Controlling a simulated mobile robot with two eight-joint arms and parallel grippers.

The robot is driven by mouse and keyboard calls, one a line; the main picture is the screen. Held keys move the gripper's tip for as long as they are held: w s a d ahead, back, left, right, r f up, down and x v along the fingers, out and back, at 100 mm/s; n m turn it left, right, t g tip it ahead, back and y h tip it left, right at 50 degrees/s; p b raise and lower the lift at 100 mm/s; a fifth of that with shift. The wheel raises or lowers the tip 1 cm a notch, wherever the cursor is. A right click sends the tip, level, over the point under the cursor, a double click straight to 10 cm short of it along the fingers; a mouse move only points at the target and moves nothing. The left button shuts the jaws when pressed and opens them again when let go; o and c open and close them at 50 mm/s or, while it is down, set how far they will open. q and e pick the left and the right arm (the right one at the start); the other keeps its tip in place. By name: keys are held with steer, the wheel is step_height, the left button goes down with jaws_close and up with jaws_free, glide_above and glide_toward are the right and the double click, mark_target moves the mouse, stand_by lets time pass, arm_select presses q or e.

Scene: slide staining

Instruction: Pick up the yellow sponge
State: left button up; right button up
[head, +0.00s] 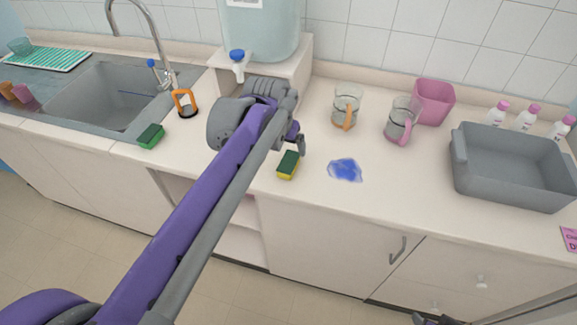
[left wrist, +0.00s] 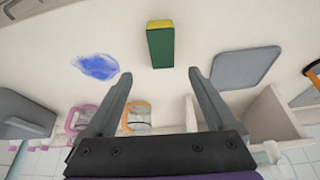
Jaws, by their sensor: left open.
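The yellow sponge (head: 288,165), with a dark green scouring layer, lies on the counter near its front edge. In the left wrist view the sponge (left wrist: 160,47) shows its green face, with a yellow end. My left gripper (head: 299,143) is open and empty, just above and behind the sponge in the head view. In the left wrist view its two fingers (left wrist: 160,74) are spread apart, and the sponge is beyond their tips, roughly centred between them. Small dark parts at the bottom edge of the head view may be my right gripper (head: 432,319); its jaws cannot be made out.
A blue spill (head: 345,170) lies right of the sponge. Two glass mugs (head: 346,104), a pink container (head: 434,101) and a grey tub (head: 512,187) stand farther right. A green sponge (head: 151,136) is by the sink (head: 112,93). A water dispenser (head: 262,30) stands behind my arm.

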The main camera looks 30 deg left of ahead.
mark_target(289, 161)
arm_select(q)
steer(key=x, duration=0.3)
steer(key=shift+w+f, duration=0.1)
steer(key=shift+f, duration=0.1)
steer(key=shift+s+x, duration=0.2)
steer(key=shift+x, duration=1.15)
steer(key=shift+s+x, duration=0.2)
steer(key=shift+x, duration=1.15)
steer(key=shift+a+f, duration=0.1)
steer(key=shift+a, duration=0.1)
steer(key=c, duration=1.4)
step_height(289, 161, up, 10)
steer(key=o, duration=0.7)
steer(key=shift+c, duration=0.2)
steer(key=c, duration=0.6)
steer(key=shift+o, duration=0.2)
steer(key=shift+w+d, duration=0.1)
